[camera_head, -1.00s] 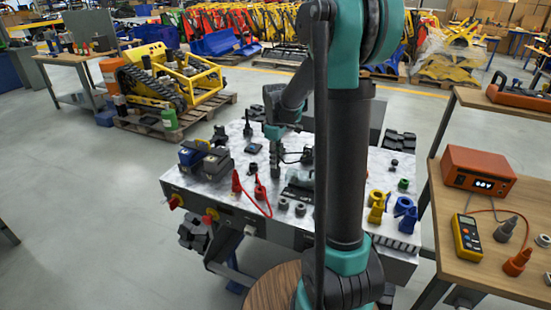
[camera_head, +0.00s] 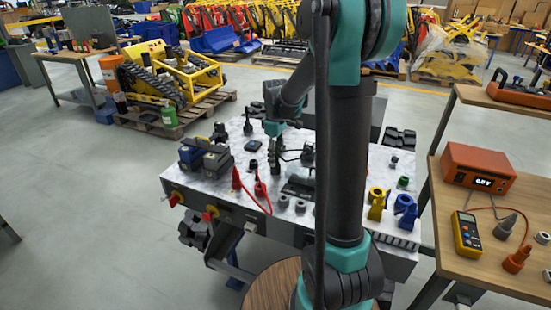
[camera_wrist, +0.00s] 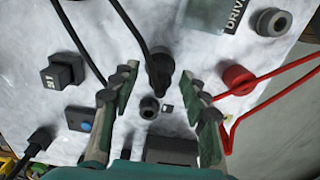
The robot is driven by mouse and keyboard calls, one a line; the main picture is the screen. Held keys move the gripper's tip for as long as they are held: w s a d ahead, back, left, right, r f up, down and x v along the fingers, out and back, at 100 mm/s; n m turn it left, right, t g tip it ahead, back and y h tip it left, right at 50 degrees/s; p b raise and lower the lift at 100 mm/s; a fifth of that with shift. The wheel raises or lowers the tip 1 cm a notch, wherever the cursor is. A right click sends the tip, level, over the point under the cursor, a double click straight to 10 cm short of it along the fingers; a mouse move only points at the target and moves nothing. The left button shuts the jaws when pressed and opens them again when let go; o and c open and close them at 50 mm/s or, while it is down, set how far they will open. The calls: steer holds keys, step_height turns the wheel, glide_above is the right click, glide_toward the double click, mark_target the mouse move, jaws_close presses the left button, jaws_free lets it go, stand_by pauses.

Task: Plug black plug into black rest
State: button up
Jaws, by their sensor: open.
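In the wrist view, a black plug (camera_wrist: 160,66) with a thick black cable leading up and away is between my fingertips, with clear gaps on both sides. My gripper (camera_wrist: 158,76) is open, with one finger on each side of the plug, and holds nothing. A small dark round socket (camera_wrist: 149,107) lies just below the plug in the picture; I cannot tell if it is the black rest. In the head view my gripper (camera_head: 276,160) is low over the middle of the marbled worktable (camera_head: 224,166). The black plug cannot be made out clearly there.
A red plug (camera_wrist: 237,79) with a red cable is right of my fingers. A black block (camera_wrist: 63,71) and another black cable are on the left. A grey ring (camera_wrist: 273,22) is at the upper right. Yellow (camera_head: 376,203) and blue (camera_head: 405,211) parts stand on the table's right side.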

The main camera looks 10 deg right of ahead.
step_height(320, 180, up, 11)
steer(key=shift+f, duration=0.1)
stand_by(0.3)
steer(key=shift+s, duration=0.1)
